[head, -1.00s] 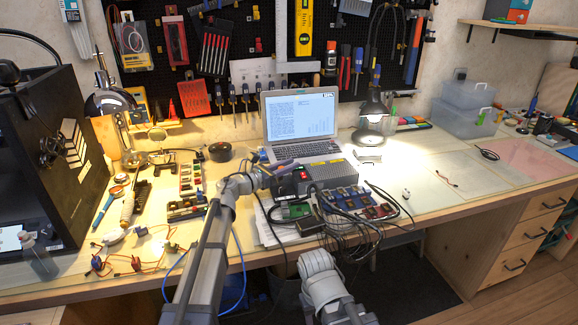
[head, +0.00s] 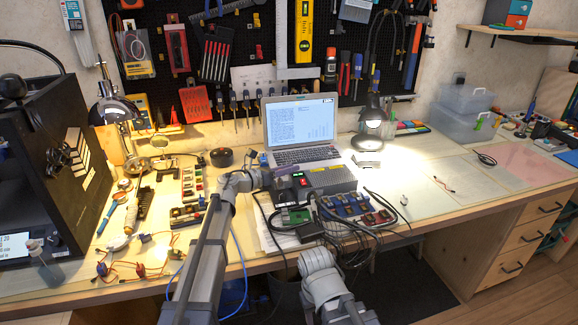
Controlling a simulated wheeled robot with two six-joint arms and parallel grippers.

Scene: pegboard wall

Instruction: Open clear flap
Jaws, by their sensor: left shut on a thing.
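A grey box (head: 331,179) with a dark front stands on the bench in front of the laptop. A red and green switch area (head: 301,179) shows on its front left corner. My left gripper (head: 286,173) is at this corner, shut, with its fingers beside the switches. The clear flap is too small and transparent to make out on its own; it lies at the fingertips, partly hidden by the gripper.
An open laptop (head: 301,122) stands behind the box. A green circuit board (head: 296,216), dark modules and loose black cables lie in front. A lit lamp (head: 371,128) stands to the right. Tools and small parts cover the bench's left side. Glassy mats (head: 455,180) on the right are mostly clear.

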